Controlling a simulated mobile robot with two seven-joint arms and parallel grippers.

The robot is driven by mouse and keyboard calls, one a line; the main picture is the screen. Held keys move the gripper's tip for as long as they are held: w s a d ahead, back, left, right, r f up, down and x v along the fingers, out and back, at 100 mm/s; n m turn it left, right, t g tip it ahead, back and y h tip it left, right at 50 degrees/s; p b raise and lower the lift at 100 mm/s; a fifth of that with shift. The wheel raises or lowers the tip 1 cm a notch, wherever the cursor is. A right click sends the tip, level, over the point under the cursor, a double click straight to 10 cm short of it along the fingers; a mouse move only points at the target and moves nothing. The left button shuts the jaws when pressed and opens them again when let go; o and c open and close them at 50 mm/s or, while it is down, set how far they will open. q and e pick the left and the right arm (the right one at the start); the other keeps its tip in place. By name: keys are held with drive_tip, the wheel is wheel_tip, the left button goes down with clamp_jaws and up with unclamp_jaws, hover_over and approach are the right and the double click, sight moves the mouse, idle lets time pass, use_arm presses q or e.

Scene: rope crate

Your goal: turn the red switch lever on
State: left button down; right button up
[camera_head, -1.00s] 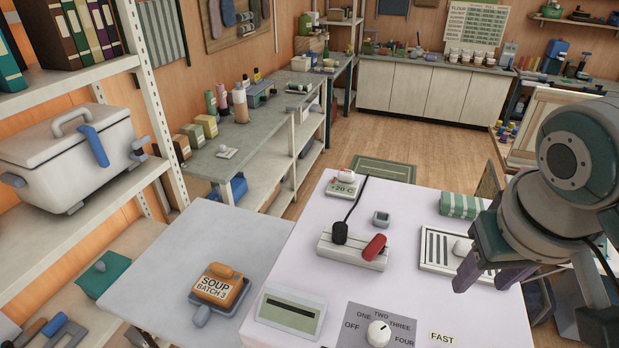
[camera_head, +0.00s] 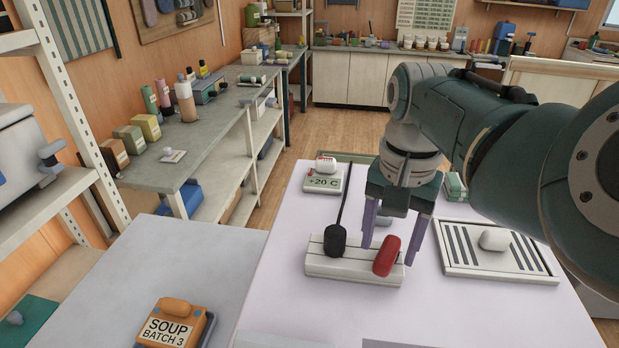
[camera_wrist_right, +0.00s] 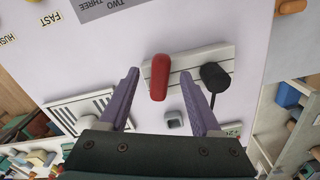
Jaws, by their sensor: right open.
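The red switch lever (camera_head: 386,255) sits on the right part of a white base block (camera_head: 350,268) on the pale table. A black lever or plug (camera_head: 335,240) with a dark cord or rod stands on the block's left part. My right gripper (camera_head: 393,245) is open and empty, pointing down, with its purple fingers near the red lever. In the right wrist view the red lever (camera_wrist_right: 159,77) lies beyond the gap between the open fingers (camera_wrist_right: 163,85), with no contact visible. My left gripper is out of view.
A striped white tray (camera_head: 495,250) with a pale lump lies to the right. A +20 C device (camera_head: 323,180) stands behind the block. A small grey item (camera_wrist_right: 173,120) lies behind the block. Bare table surrounds the block's front.

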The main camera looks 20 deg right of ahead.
sight(387, 258)
drive_tip(key=shift+f+b, duration=0.3)
drive_tip(key=shift+f, duration=1)
drive_tip(key=shift+w, duration=0.1)
clamp_jaws()
